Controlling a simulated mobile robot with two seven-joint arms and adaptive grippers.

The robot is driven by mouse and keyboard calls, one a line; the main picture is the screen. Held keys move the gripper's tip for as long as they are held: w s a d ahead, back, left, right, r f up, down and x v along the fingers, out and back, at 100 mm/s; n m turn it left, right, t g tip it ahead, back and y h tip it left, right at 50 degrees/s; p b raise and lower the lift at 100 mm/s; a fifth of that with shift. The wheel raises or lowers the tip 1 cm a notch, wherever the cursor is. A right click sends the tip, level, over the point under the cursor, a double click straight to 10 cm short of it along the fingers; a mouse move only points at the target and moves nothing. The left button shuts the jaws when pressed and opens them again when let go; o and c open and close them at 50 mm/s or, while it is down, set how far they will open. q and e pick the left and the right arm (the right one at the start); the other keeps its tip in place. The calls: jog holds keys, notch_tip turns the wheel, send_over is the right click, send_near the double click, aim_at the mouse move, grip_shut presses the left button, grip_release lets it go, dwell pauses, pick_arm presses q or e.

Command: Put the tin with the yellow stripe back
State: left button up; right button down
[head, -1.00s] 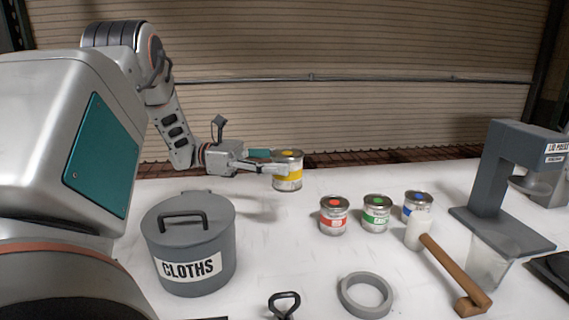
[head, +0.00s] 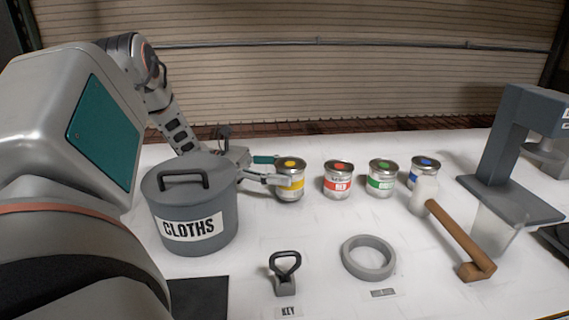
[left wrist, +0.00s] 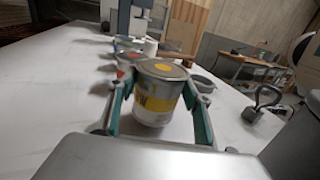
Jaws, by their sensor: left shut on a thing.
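The tin with the yellow stripe (head: 290,184) has a yellow dot on its lid. My left gripper (head: 277,171) is shut on its sides, and the tin is upright in line with the other tins. In the left wrist view the tin (left wrist: 160,92) stands between the two green-padded fingers (left wrist: 160,105). Whether its base touches the table is hard to tell. To its right in the head view are the red tin (head: 338,180), the green tin (head: 381,177) and the blue tin (head: 423,170). My right gripper is not in view.
A grey CLOTHS pot (head: 190,205) stands left of the tins, close to my left gripper. A grey lid press (head: 510,160) stands at the right.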

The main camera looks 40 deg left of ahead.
pick_arm(q)
jog(key=shift+f, duration=1.1)
jog(key=shift+f, duration=0.15)
jog(key=o, duration=1.4)
jog(key=shift+r, duration=0.2)
jog(key=b+v, duration=0.1)
jog(key=v, duration=1.1)
